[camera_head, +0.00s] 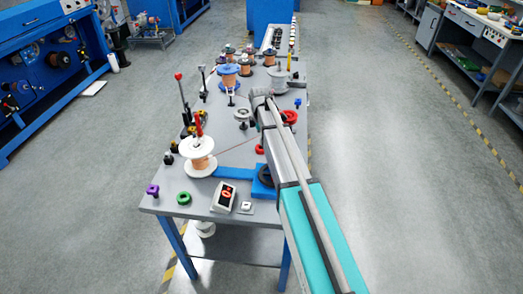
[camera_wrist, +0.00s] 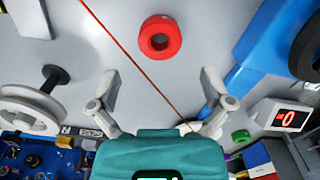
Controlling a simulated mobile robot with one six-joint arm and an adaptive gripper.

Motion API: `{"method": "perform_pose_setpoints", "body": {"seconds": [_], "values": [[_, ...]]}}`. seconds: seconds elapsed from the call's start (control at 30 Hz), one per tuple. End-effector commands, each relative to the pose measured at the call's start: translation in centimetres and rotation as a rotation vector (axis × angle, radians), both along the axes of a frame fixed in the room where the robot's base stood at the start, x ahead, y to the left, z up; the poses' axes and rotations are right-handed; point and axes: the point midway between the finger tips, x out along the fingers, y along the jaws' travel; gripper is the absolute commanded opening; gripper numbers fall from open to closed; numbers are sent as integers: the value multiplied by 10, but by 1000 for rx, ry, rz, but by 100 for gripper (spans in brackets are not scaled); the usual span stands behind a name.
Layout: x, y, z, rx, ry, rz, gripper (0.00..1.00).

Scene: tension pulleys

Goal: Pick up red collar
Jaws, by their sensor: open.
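A thick red collar (camera_wrist: 146,46) lies flat on the grey tabletop in the wrist view, at the top centre, with its hole visible. My gripper (camera_wrist: 160,86) is open and empty, its two fingers spread apart below the collar in the picture. The collar is not between the fingers. In the head view, a small red ring (camera_head: 260,149) shows beside my arm and a larger red ring (camera_head: 290,117) lies farther back. I cannot tell for certain which matches the wrist view.
A thin copper-coloured wire (camera_wrist: 118,47) runs diagonally past the collar and between my fingers. A white wheel (camera_wrist: 30,110) stands left; a black roller (camera_wrist: 307,48) on blue stands right.

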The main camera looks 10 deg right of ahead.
Motion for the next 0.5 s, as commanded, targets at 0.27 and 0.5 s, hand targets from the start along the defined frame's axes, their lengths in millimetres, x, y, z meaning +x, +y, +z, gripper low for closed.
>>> {"method": "perform_pose_setpoints", "body": {"seconds": [0.27, 0.5], "values": [[0, -1, -13, 0, 0, 0, 100], [-1, -2, -32, 0, 0, 0, 100]]}}
